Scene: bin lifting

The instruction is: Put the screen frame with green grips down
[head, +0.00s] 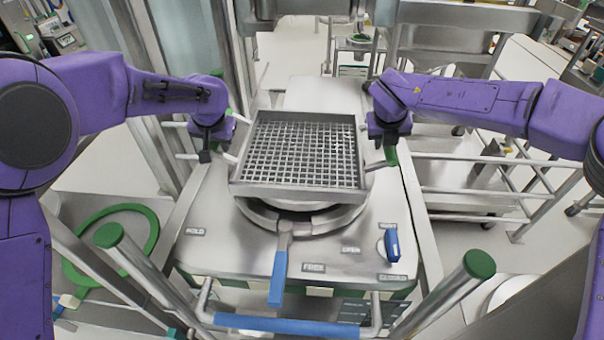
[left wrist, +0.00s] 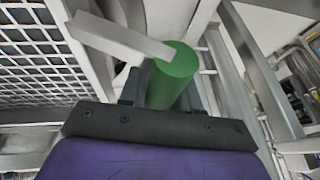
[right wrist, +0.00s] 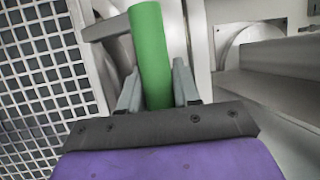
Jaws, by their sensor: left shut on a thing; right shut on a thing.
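The screen frame (head: 297,191), a square metal tray with a mesh floor, is level over the round ring (head: 330,222) on the machine's steel top. I cannot tell whether it touches the ring. My left gripper (head: 222,130) is shut on its left green grip, which shows in the left wrist view (left wrist: 174,76). My right gripper (head: 386,135) is shut on its right green grip, which shows in the right wrist view (right wrist: 151,55). The mesh shows at the left of both wrist views.
A blue-handled lever (head: 279,275) sticks out in front of the ring. A blue knob (head: 392,245) is at the right of the machine top. A blue bar (head: 285,325) runs along the front. Green-capped posts (head: 479,264) flank the machine. A metal cart stands right.

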